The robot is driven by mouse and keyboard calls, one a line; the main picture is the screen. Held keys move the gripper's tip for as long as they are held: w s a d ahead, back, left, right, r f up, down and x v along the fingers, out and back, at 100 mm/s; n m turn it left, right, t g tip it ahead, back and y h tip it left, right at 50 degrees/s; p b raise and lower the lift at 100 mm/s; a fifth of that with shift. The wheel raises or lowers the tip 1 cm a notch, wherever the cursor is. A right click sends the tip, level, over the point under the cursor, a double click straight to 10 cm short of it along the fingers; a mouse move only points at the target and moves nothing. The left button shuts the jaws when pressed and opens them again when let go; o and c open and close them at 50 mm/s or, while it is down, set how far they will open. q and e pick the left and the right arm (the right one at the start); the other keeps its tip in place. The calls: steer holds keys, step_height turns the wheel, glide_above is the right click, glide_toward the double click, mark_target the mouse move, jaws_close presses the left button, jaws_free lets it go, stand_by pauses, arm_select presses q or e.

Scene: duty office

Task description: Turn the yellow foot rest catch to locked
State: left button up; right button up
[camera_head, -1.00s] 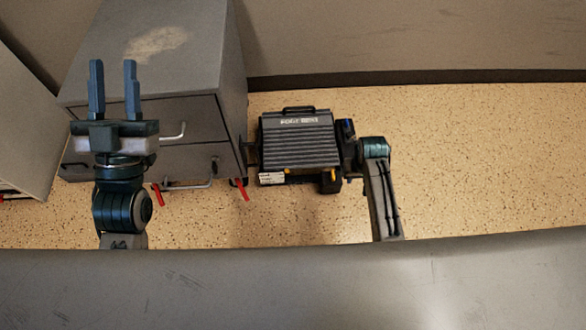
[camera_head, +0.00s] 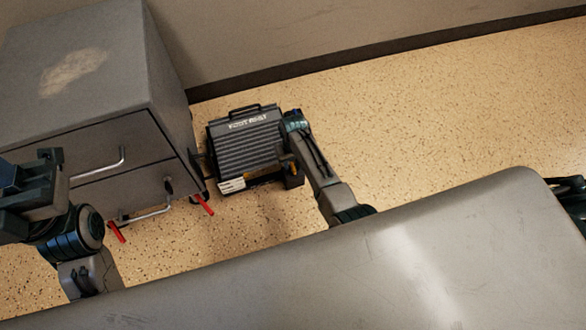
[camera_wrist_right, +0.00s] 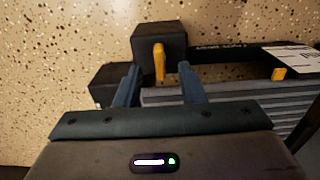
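The foot rest (camera_head: 243,147) is a dark ribbed slab on the floor beside the cabinet. In the right wrist view, the yellow catch (camera_wrist_right: 159,62) is a short bar on a black block (camera_wrist_right: 172,37), lying up and down in the picture. My right gripper (camera_head: 284,157) is over the foot rest's right side, its fingers mostly hidden in the head view. In the right wrist view this gripper (camera_wrist_right: 158,66) is open, with the catch between its fingertips and a gap on each side. My left gripper (camera_head: 28,165) is at the left edge, partly cut off, fingers apart and empty.
A grey drawer cabinet (camera_head: 130,165) with red-tipped feet stands left of the foot rest. A grey surface (camera_head: 420,260) fills the foreground. Speckled floor (camera_head: 430,110) is free to the right.

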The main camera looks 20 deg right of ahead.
mark_target(293, 169)
steer(key=shift+f+b, duration=0.55)
steer(key=shift+f, duration=0.95)
steer(key=shift+c, duration=0.5)
jaws_close()
